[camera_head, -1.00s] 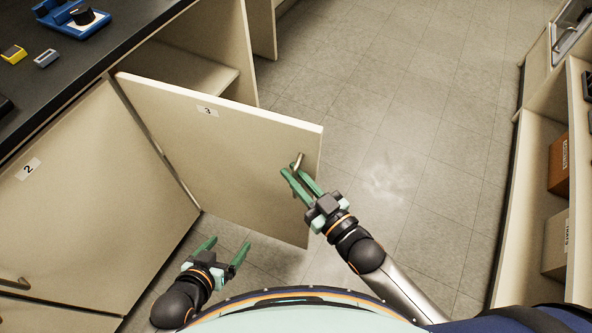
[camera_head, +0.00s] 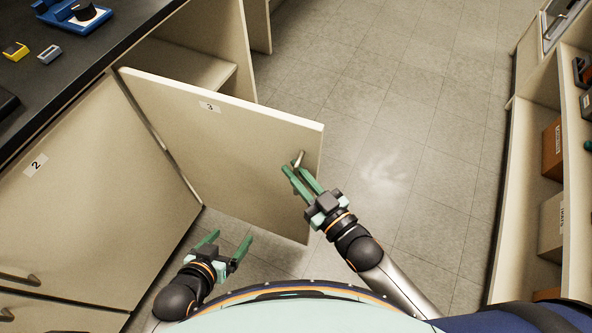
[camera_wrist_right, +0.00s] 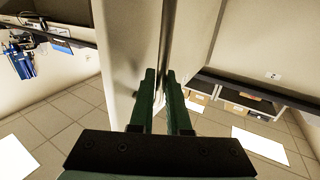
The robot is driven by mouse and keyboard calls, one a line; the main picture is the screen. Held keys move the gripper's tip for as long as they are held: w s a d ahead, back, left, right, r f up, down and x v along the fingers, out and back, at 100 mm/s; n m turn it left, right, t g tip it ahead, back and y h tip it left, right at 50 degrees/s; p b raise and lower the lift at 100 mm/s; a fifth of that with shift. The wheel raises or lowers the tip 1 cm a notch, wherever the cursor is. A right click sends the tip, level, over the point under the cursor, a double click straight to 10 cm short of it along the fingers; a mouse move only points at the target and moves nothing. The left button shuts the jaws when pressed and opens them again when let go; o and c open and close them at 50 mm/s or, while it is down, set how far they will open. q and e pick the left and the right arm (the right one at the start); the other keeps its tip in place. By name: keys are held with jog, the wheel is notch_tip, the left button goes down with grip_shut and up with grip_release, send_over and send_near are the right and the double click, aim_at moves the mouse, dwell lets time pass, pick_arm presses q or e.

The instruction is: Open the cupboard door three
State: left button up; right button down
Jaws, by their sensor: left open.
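Cupboard door three (camera_head: 225,150), a cream panel with a "3" label (camera_head: 209,107), stands well open, swung out from the cabinet under the dark worktop. Its metal handle (camera_head: 299,158) is near the free edge. My right gripper (camera_head: 297,173) is at this handle, with its green fingers closed in around it. In the right wrist view the fingers (camera_wrist_right: 161,80) reach to the upright handle bar (camera_wrist_right: 165,45) beside the door panel (camera_wrist_right: 130,50); the exact contact is hard to see. My left gripper (camera_head: 225,240) is open and empty, low near the door's bottom edge.
Closed door two (camera_head: 85,200) is to the left, with a handle (camera_head: 22,279). The open compartment (camera_head: 190,65) shows behind door three. Small devices lie on the worktop (camera_head: 70,65). Shelves with boxes (camera_head: 551,150) stand at the right. The floor (camera_head: 400,120) between is clear.

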jog(key=c, duration=0.9)
grip_release()
jog(key=p+v, duration=0.1)
jog(key=v, duration=1.1)
jog(key=shift+s+d, duration=0.1)
jog(key=shift+s, duration=0.2)
